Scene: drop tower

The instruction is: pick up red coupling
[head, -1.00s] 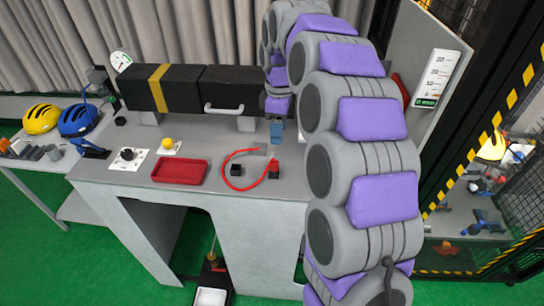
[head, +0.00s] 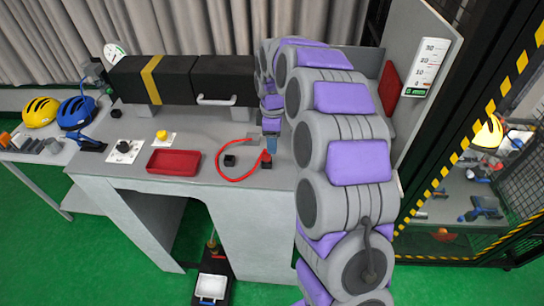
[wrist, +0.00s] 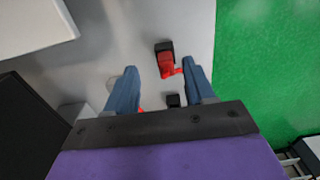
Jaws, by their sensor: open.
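The red coupling (head: 266,157) sits on a small black block near the front of the grey bench, at the end of a curved red hose (head: 222,172). In the wrist view the red coupling (wrist: 167,65) lies between and a little beyond my fingertips, nearer the right finger. My gripper (head: 270,145) points down just above and behind the coupling in the head view. In the wrist view my gripper (wrist: 158,68) is open, with two blue fingers apart and nothing between them. Exact height above the coupling cannot be told.
A second black block (head: 230,160) stands left of the coupling. A red tray (head: 174,170) and a yellow button (head: 162,134) are further left. A long black box (head: 221,80) runs along the back. An upright grey panel (head: 420,35) stands to the right.

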